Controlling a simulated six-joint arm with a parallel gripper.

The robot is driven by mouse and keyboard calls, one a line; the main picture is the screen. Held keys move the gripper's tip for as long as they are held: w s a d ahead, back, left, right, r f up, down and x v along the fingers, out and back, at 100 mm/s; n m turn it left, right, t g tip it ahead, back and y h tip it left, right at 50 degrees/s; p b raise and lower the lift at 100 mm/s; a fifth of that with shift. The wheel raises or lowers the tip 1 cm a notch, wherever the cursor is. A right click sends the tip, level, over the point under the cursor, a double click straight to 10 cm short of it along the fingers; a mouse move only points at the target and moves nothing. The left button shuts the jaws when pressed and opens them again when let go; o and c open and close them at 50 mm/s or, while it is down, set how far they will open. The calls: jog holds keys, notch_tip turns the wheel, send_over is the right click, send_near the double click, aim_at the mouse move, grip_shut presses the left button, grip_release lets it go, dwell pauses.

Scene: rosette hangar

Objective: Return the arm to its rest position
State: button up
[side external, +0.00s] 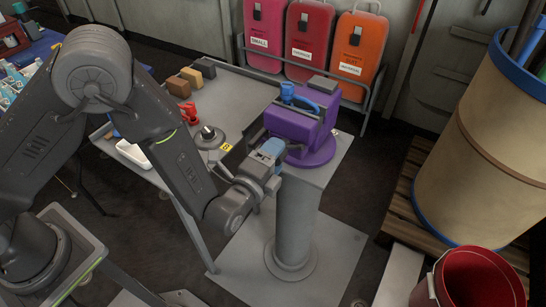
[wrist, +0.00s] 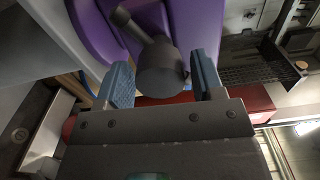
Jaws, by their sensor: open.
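My gripper (side external: 269,155) is at the near left side of a purple vise (side external: 296,127), low beside its body. In the wrist view, the two blue fingers of my gripper (wrist: 160,75) are apart. A dark grey round screw head with a bar handle (wrist: 162,66) shows between them, in front of the purple vise body (wrist: 188,22). I cannot tell whether either finger touches the screw head. The vise stands on a grey pedestal (side external: 296,220). My arm reaches across from the left, and its links hide part of the work table.
A grey work table (side external: 235,95) left of the vise holds wooden blocks (side external: 190,80), a red clamp-like item (side external: 189,113) and a dark round knob (side external: 208,133). Pink, red and orange cases (side external: 362,50) stand behind. A large barrel (side external: 470,140) and red bucket (side external: 475,280) are at right.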

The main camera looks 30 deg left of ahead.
jog(key=n, duration=0.3)
jog(key=shift+n, duration=0.4)
jog(key=shift+c, duration=0.2)
jog(key=c, duration=0.9)
jog(key=m, duration=0.5)
jog(key=shift+m, duration=0.4)
jog(key=m, duration=0.5)
jog(key=shift+w, duration=0.1)
jog(key=o, duration=0.9)
jog(key=shift+o, duration=0.2)
jog(key=s, duration=0.7)
